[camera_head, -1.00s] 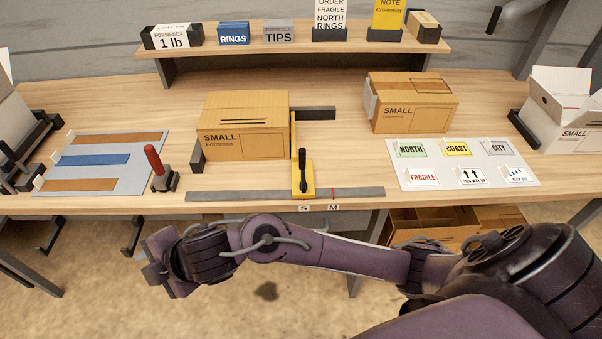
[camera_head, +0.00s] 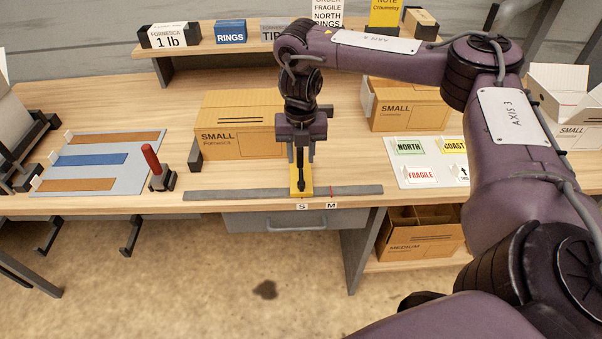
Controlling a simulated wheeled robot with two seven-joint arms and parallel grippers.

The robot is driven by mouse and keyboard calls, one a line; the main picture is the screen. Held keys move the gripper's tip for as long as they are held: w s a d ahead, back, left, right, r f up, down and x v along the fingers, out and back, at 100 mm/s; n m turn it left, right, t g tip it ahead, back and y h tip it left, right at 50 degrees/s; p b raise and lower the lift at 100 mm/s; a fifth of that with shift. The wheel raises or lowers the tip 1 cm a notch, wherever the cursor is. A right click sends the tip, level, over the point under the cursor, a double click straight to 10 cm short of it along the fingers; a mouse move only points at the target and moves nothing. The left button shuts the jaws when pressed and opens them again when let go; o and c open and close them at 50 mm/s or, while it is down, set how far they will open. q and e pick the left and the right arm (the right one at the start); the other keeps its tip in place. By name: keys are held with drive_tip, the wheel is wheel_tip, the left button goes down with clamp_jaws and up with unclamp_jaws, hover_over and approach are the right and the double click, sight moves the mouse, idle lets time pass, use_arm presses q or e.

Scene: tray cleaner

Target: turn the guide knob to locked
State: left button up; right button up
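The yellow guide (camera_head: 295,191) sits on the grey rail at the table's front, at the S label. Its black knob (camera_head: 301,172) is a narrow lever, and its upper end is hidden by my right gripper. My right gripper (camera_head: 301,158) points down directly over the knob, with its fingertips at or very near the knob's top. I cannot tell whether the fingers touch or grip it. My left gripper is not in view.
The grey rail (camera_head: 230,193) carries S (camera_head: 302,206) and M (camera_head: 331,206) labels. A small carton (camera_head: 235,140) stands just behind and left of the guide. A red-handled tool (camera_head: 152,160) stands to the left. A label board (camera_head: 415,183) lies to the right.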

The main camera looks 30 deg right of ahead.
sight(301, 176)
drive_tip(key=shift+d+f, duration=0.15)
drive_tip(key=shift+f, duration=0.1)
wheel_tip(301, 176, down, 5)
drive_tip(key=shift+f+b, duration=0.1)
drive_tip(key=shift+b, duration=0.75)
drive_tip(key=shift+f+p, duration=0.3)
drive_tip(key=shift+p, duration=0.1)
drive_tip(key=shift+f, duration=0.65)
clamp_jaws()
